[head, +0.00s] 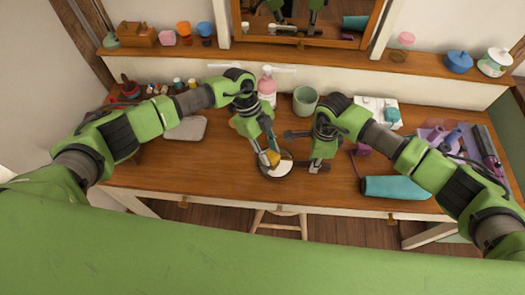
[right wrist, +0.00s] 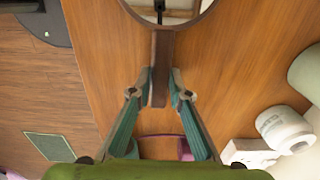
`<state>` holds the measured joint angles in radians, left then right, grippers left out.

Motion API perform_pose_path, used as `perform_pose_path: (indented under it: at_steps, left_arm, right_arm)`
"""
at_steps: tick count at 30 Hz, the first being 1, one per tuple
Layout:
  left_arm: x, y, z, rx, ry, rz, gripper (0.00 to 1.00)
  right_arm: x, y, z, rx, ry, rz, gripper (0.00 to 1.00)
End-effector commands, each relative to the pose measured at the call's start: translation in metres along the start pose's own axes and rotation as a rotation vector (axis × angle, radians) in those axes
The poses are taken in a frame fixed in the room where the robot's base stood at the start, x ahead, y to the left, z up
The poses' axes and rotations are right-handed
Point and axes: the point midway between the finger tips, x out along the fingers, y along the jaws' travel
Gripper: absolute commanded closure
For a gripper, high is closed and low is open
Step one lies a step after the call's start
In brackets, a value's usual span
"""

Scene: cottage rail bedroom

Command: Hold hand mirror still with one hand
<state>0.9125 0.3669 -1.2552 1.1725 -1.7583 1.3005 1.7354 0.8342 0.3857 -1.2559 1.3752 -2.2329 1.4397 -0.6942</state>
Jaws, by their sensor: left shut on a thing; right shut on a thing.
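The hand mirror (head: 284,172) is round with a dark rim and lies over the wooden desk near its front edge. Its brown handle (right wrist: 161,50) points right in the head view, towards my right gripper. My right gripper (right wrist: 160,88) is shut on the handle, one finger on each side; in the head view its fingertips are hard to make out. My left gripper (head: 268,156) is shut on a small yellow thing (head: 272,159), which is over the mirror glass. I cannot tell whether it touches the glass.
A teal cylinder (head: 395,188) lies at the desk's right front. A pink bottle (head: 267,88) and a green cup (head: 305,99) stand behind my grippers. A purple tray (head: 440,135) is on the right. A grey pad (head: 186,129) lies left; bare wood (head: 210,165) shows before it.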

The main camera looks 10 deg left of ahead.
Motion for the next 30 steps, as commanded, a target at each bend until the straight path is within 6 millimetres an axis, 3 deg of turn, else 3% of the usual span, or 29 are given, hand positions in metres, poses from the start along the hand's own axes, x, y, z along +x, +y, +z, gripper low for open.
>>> perform_pose_path:
  at_steps: [4, 10, 24, 30]
  left_arm:
    - [0.005, -0.006, -0.012, 0.003, 0.003, 0.001, 0.90]
    - [0.004, -0.007, -0.014, 0.002, 0.003, 0.000, 0.90]
    - [-0.006, 0.011, 0.015, 0.000, 0.004, 0.000, 0.90]
    - [-0.007, 0.014, 0.018, 0.002, 0.005, 0.000, 0.90]
  right_arm:
    - [0.001, 0.001, 0.002, -0.002, -0.003, 0.000, 1.00]
    - [0.001, 0.001, 0.002, -0.002, -0.003, 0.000, 1.00]
    - [0.001, 0.001, 0.001, -0.001, -0.001, 0.001, 1.00]
    - [0.001, 0.001, 0.001, -0.001, -0.001, 0.002, 1.00]
